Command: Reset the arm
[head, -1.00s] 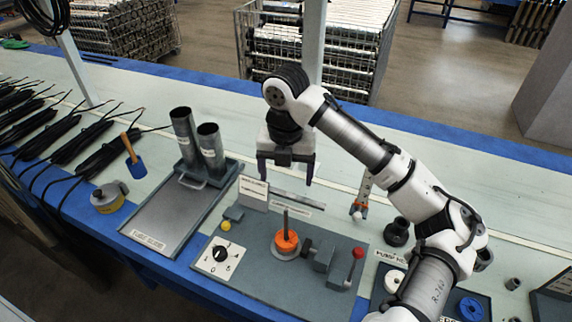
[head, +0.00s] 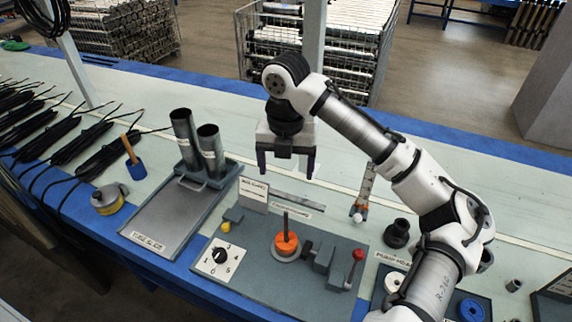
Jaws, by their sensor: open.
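My gripper (head: 285,170) hangs from my white and grey arm above the bench, pointing down with its two dark fingers apart and nothing between them. It is over the area behind the grey fixture plate (head: 255,283), near the small white sign (head: 253,194). My arm reaches in from the lower right and bends at a raised joint above the gripper. The fingers look clear of the bench, though the exact height is hard to tell.
The plate carries an orange part with an upright rod (head: 286,243), a dial (head: 219,257) and a red-knobbed lever (head: 357,254). Two grey tubes (head: 186,138) (head: 211,149) stand on a tray (head: 160,217) to the left. Black cable bundles (head: 50,135) lie farther left.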

